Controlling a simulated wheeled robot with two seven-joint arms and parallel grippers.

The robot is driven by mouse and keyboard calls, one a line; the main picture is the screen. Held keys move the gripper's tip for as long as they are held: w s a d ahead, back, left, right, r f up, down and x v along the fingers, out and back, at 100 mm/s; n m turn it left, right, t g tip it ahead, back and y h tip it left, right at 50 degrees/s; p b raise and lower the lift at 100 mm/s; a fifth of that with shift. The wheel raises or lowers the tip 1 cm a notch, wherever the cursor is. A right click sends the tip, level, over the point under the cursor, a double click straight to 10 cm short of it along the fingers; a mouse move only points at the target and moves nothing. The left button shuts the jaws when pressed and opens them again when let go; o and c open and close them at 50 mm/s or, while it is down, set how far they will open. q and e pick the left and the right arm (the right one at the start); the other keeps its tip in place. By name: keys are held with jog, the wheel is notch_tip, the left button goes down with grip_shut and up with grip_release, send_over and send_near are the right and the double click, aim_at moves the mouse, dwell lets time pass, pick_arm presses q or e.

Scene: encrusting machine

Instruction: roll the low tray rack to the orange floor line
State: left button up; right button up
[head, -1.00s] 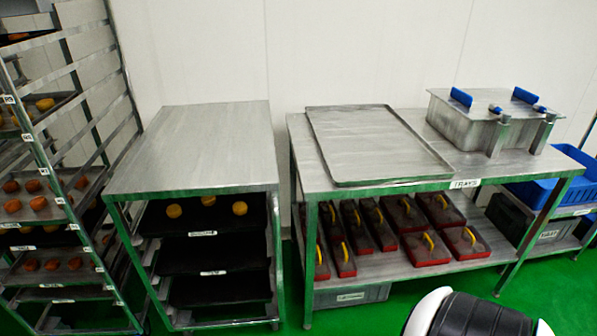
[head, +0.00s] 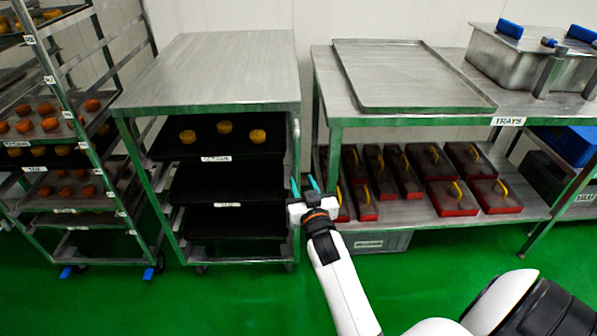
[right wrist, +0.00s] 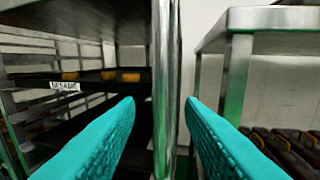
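The low tray rack (head: 215,75) stands left of centre in the head view, with a flat steel top, dark trays inside and a few round yellow pieces on the upper tray. A vertical steel handle bar (right wrist: 165,60) runs along its right side. My right gripper (head: 304,186) is at the rack's front right edge. In the right wrist view its teal fingers (right wrist: 160,104) are open, one on each side of the bar in the picture. I cannot tell whether they touch it. My left gripper is not in view. No orange floor line shows.
A tall tray rack (head: 98,115) on casters stands close on the left. A steel table (head: 400,118) is close on the right, with red moulds (head: 430,165) on its lower shelf. Green floor (head: 220,305) in front is clear apart from my arm.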

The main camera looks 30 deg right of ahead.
aim_at(298, 171)
jog(key=b+x, duration=0.1)
jog(key=x, duration=0.5)
jog(key=shift+w+d, duration=0.1)
jog(key=shift+w, duration=0.15)
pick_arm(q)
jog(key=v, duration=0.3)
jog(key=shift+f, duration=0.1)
pick_arm(e)
grip_shut()
